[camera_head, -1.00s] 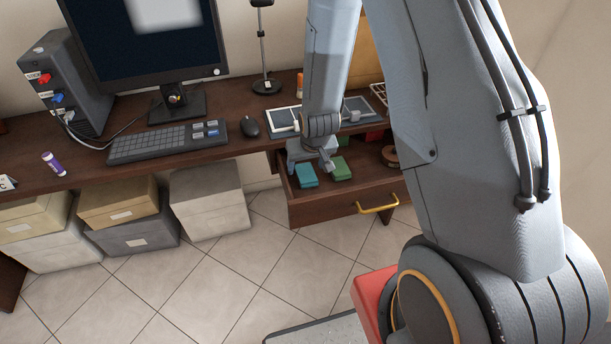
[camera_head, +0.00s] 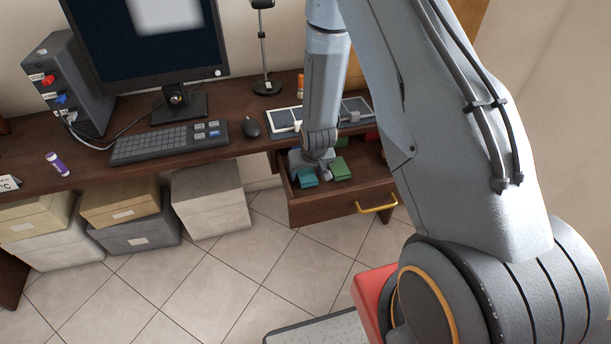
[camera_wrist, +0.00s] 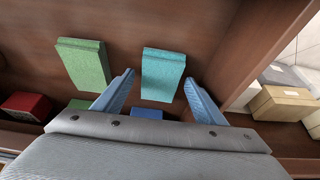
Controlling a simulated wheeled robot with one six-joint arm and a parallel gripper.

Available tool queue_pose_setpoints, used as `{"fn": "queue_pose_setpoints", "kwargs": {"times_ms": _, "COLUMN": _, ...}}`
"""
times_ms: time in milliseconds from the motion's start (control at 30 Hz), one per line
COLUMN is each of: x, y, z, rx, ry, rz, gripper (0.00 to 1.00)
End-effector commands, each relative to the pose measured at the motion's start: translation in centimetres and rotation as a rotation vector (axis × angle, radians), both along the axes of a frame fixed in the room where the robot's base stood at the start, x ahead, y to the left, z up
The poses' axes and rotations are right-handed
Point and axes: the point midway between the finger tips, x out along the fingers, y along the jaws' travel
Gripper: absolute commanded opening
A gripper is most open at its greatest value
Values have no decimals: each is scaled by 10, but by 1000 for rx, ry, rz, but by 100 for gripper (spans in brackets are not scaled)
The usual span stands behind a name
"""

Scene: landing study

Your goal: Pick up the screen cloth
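A teal folded piece (camera_wrist: 162,75), which looks like the screen cloth, lies in the open drawer (camera_head: 335,208). The head view also shows the teal piece (camera_head: 307,178), partly behind my gripper (camera_head: 314,166). In the wrist view my gripper (camera_wrist: 160,78) is open, with one blue finger on each side of the near part of the teal piece and a gap to each. I cannot tell how high the fingers are above the drawer floor. A green folded piece (camera_wrist: 84,66) lies to the left of the teal one.
A red box (camera_wrist: 25,107) and a blue item (camera_wrist: 148,114) are also in the drawer. Drawer walls stand close around my gripper. The desk above holds a keyboard (camera_head: 170,142), mouse (camera_head: 250,127) and monitor (camera_head: 145,45). Storage boxes (camera_head: 210,200) stand on the floor at left.

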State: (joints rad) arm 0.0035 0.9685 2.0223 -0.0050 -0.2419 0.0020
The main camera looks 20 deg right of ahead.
Motion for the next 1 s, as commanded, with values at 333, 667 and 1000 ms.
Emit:
{"fn": "queue_pose_setpoints", "kwargs": {"times_ms": 333, "x": 0, "y": 0, "z": 0, "rx": 0, "ry": 0, "rz": 0, "gripper": 23}}
{"fn": "queue_pose_setpoints", "kwargs": {"times_ms": 667, "x": 0, "y": -2, "z": 4, "rx": 0, "ry": -1, "rz": -1, "gripper": 23}}
{"fn": "queue_pose_setpoints", "kwargs": {"times_ms": 1000, "x": 0, "y": -4, "z": 52, "rx": 0, "ry": -5, "rz": 1, "gripper": 23}}
